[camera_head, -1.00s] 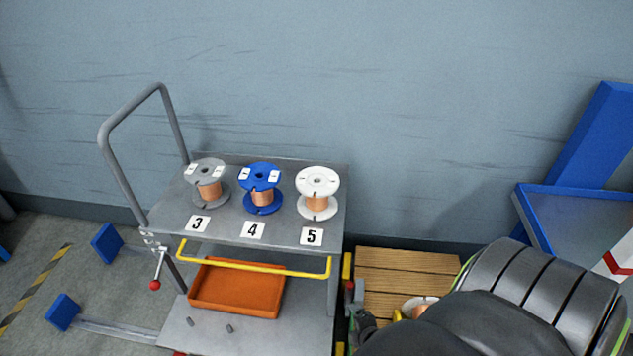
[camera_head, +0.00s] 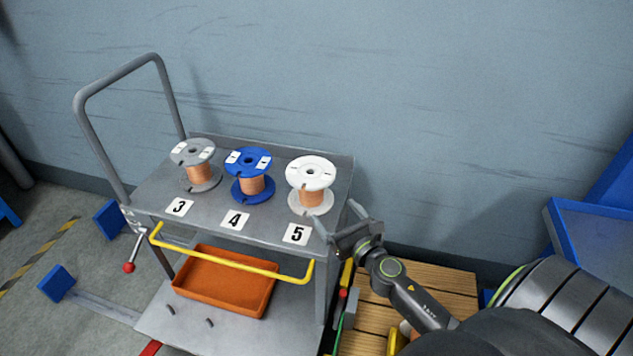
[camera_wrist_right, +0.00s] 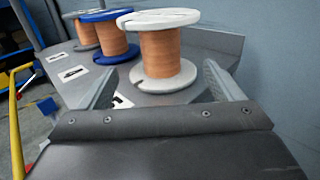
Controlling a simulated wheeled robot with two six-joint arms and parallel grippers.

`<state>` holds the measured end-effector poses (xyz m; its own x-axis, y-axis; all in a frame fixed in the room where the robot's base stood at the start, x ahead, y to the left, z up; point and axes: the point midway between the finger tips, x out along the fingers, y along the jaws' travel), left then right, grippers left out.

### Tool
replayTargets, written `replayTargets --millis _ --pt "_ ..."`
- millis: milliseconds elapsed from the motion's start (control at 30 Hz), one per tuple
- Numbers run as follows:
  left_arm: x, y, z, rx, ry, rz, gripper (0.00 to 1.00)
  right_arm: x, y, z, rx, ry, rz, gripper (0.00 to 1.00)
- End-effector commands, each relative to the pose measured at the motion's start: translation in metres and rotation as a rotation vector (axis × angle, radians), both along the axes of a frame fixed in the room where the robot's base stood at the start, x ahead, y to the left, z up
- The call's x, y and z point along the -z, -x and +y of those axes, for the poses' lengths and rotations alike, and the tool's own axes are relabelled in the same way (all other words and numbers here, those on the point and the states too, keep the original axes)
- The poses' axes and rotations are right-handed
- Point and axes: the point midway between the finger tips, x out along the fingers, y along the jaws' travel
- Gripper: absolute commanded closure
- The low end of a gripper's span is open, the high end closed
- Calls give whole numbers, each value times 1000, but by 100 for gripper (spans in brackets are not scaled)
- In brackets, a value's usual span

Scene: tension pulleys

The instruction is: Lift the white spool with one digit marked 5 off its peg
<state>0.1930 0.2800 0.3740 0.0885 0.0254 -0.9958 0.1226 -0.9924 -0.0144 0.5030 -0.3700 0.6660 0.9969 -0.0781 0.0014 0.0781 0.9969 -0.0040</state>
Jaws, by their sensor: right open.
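The white spool (camera_head: 311,173) with copper wire stands upright at the right end of the cart's top shelf, behind the label marked 5 (camera_head: 296,234). It also shows in the right wrist view (camera_wrist_right: 158,19), straight ahead between the fingers. My right gripper (camera_head: 338,222) is open and empty, at the shelf's right edge, just to the right of and in front of the spool. In the right wrist view its two fingers (camera_wrist_right: 163,88) point toward the spool and do not grip it. The peg is mostly hidden inside the spool. My left gripper is not in view.
A blue spool (camera_head: 248,161) stands left of the white one, and a grey spool (camera_head: 192,153) farther left. A yellow bar (camera_head: 228,259) runs along the cart's front above an orange tray (camera_head: 224,281). Wooden slats (camera_head: 440,286) lie to the right. The wall is close behind.

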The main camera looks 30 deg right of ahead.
Motion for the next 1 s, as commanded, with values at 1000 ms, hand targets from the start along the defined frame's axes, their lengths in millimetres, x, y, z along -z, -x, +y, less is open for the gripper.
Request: replayTargets --millis 1000 --pt "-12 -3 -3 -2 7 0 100 1 -133 -10 0 -4 1 14"
